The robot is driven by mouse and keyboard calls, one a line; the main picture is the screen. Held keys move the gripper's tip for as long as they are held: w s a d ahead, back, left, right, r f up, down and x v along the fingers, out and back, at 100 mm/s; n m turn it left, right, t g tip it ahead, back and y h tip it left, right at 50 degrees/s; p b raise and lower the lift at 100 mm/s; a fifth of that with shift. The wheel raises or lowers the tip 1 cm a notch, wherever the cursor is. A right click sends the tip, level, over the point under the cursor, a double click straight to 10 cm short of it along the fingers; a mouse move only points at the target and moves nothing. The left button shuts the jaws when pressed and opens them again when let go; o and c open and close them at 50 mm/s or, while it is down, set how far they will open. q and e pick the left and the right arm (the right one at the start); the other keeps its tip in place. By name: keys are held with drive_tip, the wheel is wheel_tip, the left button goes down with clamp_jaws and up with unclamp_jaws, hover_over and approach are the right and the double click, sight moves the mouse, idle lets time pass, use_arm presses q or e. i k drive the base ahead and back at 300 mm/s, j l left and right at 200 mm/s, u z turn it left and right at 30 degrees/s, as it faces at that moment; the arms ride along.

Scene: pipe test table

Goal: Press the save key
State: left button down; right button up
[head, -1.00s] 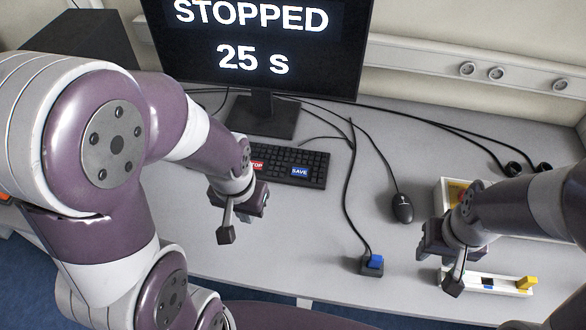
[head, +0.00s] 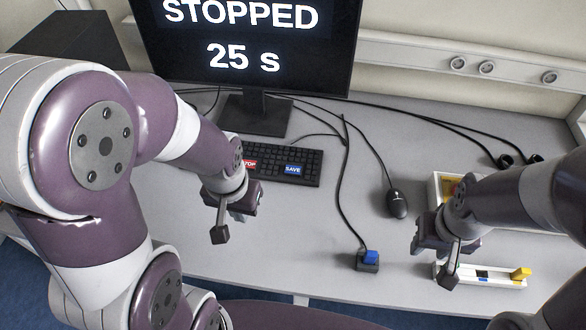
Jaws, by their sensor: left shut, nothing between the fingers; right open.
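The blue save key (head: 292,169) is on the right part of the black keyboard (head: 309,156), in plain view. A red stop key (head: 249,164) is to its left, partly covered by my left arm. The monitor (head: 240,40) reads "STOPPED 25 s". My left gripper (head: 220,234) is shut and empty, in front of the keyboard and to the left of the save key, apart from it. My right gripper (head: 448,278) is open and empty at the right, near a white fixture (head: 505,279).
A black mouse (head: 397,204) lies right of the keyboard. A small box with a blue switch (head: 369,260) sits near the front edge, its cable running back. A white tray (head: 437,187) is partly behind my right arm. The table between the arms is mostly clear.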

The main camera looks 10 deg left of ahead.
sight(289, 170)
drive_tip(key=j+z, duration=0.75)
drive_tip(key=k+j+z, duration=0.15)
drive_tip(key=j+z, duration=0.25)
